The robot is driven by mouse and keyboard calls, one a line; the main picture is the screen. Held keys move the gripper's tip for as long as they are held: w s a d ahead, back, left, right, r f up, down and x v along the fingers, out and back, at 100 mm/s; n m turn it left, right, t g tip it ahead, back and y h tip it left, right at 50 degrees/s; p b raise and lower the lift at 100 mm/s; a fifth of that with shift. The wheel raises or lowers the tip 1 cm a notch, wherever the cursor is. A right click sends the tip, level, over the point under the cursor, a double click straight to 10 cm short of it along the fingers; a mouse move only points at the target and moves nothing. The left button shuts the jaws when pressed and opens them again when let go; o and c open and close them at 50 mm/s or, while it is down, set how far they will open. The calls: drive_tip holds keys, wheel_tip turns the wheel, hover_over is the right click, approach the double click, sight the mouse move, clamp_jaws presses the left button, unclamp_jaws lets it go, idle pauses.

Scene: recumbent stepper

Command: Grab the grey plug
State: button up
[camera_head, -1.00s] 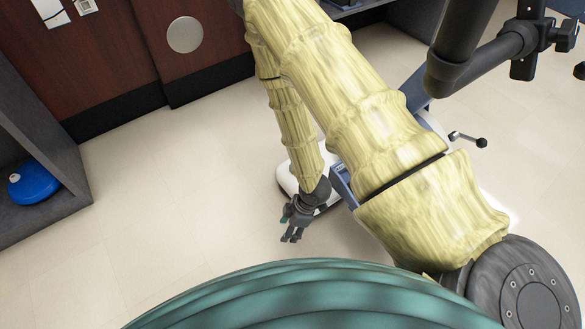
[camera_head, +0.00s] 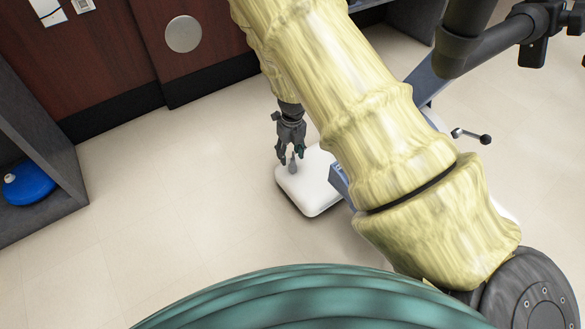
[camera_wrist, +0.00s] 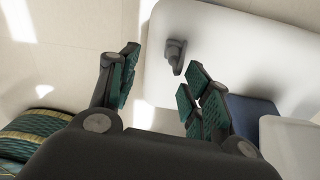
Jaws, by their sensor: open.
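The grey plug (camera_wrist: 175,54) stands on the white base (camera_wrist: 215,40) of the stepper in the wrist view, just beyond the fingertips. In the head view the plug (camera_head: 292,166) shows as a small grey shape on the white base (camera_head: 312,190), right under the fingers. My gripper (camera_head: 290,152) is above the base and points down. In the wrist view my gripper (camera_wrist: 155,85) is open and empty, its green finger pads apart. The plug lies past the gap between them; I cannot tell whether a finger touches it.
The stepper's blue-grey frame (camera_head: 340,182) rises to the right of the base. A black-handled lever (camera_head: 471,136) sticks out further right. A dark shelf unit with a blue round object (camera_head: 28,184) stands at left. The floor left of the base is clear.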

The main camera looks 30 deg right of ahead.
sight(293, 166)
drive_tip(key=shift+w+d+r+n+h, duration=0.3)
drive_tip(key=shift+w+d+r+n, duration=0.25)
drive_tip(key=shift+w+n, duration=0.2)
drive_tip(key=shift+w+d+f, duration=0.1)
drive_tip(key=shift+d+f, duration=0.05)
drive_tip(key=shift+f, duration=0.05)
wheel_tip(293, 166, down, 5)
drive_tip(key=b, duration=0.3)
drive_tip(key=shift+f, duration=0.15)
drive_tip(key=f+b, duration=0.3)
drive_tip(key=f, duration=0.1)
drive_tip(key=shift+s, duration=0.35)
drive_tip(key=shift+f+b, duration=0.55)
clamp_jaws()
